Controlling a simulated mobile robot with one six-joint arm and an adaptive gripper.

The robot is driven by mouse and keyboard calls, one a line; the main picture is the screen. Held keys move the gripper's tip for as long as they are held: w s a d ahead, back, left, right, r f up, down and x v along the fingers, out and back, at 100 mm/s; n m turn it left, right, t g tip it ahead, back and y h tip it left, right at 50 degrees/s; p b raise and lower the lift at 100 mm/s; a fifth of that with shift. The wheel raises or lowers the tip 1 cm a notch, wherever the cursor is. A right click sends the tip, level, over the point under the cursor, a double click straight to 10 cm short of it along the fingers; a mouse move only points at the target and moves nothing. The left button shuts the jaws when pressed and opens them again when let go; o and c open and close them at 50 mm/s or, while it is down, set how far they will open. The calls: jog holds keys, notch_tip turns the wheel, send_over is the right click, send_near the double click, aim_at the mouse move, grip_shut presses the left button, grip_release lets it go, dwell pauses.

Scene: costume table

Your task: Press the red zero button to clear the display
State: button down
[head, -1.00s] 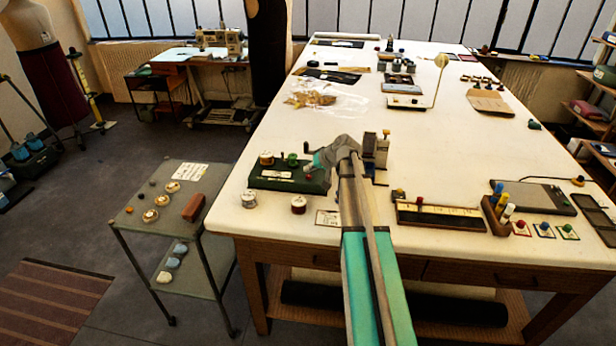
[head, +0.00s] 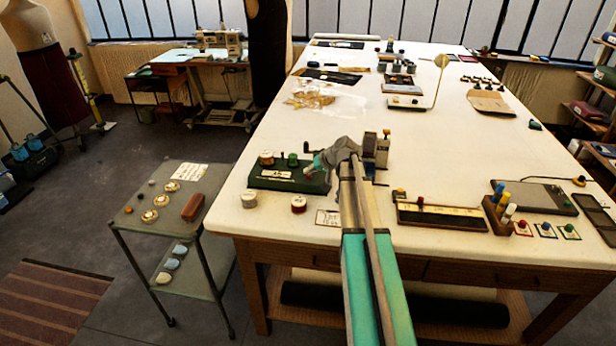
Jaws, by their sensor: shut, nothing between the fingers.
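A dark green box (head: 262,182) stands near the table's front left corner. It has a gold spool-like part (head: 266,158), a green part (head: 292,159) and a small pale panel (head: 277,175) whose marks are too small to read. My gripper (head: 311,171) is shut and empty, reaching down at the right end of this box. Its teal tips are at or just over the box top; I cannot tell if they touch. No red button shows clearly there now; the tips cover that spot.
Two white-sided spools (head: 249,199) (head: 298,204) and a white card (head: 328,217) lie in front of the box. A grey upright device (head: 377,150) stands right of my gripper. A long dark tray (head: 440,216) lies further right.

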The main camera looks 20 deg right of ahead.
aim_at(309, 177)
jog(key=shift+f+b, duration=0.45)
dwell(0.6)
jog(key=shift+r, duration=0.2)
jog(key=shift+r+p, duration=0.75)
jog(key=shift+p, duration=0.2)
jog(key=shift+r+p, duration=2.5)
jog(key=shift+a, duration=0.1)
jog(key=s+a+f+n+g+h, duration=0.1)
jog(key=s+a+g, duration=0.3)
jog(key=s+a, duration=0.7)
jog(key=s+a+f+n+g+h, duration=0.1)
jog(key=s+a+f+g+h, duration=0.2)
jog(key=s+a, duration=0.9)
jog(key=shift+s+f+n+g+h, duration=0.35)
jog(key=shift+s+f, duration=0.5)
jog(key=shift+s, duration=0.3)
